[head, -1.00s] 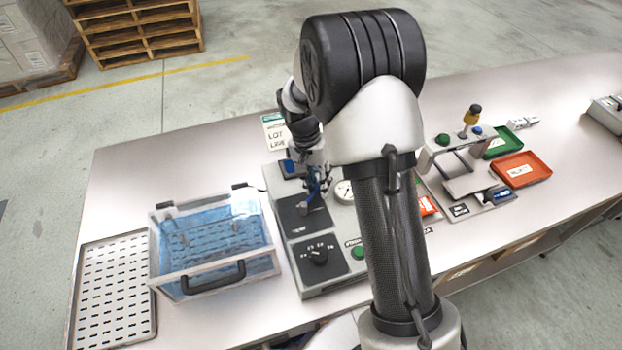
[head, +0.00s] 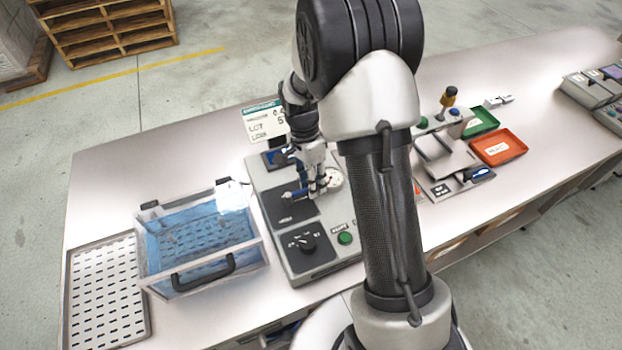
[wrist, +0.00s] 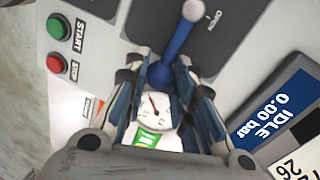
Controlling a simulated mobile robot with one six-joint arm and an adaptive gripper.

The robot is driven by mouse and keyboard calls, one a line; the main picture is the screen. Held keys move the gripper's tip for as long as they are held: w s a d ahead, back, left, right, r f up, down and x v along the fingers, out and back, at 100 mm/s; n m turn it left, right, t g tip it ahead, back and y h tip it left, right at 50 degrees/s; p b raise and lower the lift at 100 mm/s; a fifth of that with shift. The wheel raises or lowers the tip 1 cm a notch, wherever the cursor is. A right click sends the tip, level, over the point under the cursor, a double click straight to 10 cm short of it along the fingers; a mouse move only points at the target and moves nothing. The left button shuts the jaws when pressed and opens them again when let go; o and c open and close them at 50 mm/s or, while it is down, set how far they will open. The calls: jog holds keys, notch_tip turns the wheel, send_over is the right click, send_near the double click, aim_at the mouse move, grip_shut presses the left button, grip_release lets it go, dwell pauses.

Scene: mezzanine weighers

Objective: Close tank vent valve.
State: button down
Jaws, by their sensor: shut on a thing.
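The vent valve lever is a blue bar with a pale grey knob on its end (wrist: 177,45). In the head view the lever (head: 297,194) lies over the dark plate on the grey bench unit (head: 327,263), with its tip to the left. My gripper (wrist: 163,68) is shut on the blue lever, with a finger on each side of its shaft. In the head view my gripper (head: 316,186) is beside the white dial gauge (head: 333,180).
A black rotary knob (head: 307,243) and a green START button (wrist: 57,27) are on the same unit, with a red STOP button (wrist: 56,63). A display (wrist: 275,105) reads IDLE 0.00 bar. A clear water tank (head: 205,240) stands left; trays (head: 498,147) lie right.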

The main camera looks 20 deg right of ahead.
dwell(0.4)
jog(key=c, duration=1.3)
grip_release()
jog(key=r, duration=0.4)
jog(key=w+r, duration=0.1)
jog(key=r, duration=0.3)
jog(key=w+r, duration=0.1)
jog(key=r, duration=0.2)
jog(key=shift+a+r, duration=0.2)
jog(key=shift+r, duration=0.2)
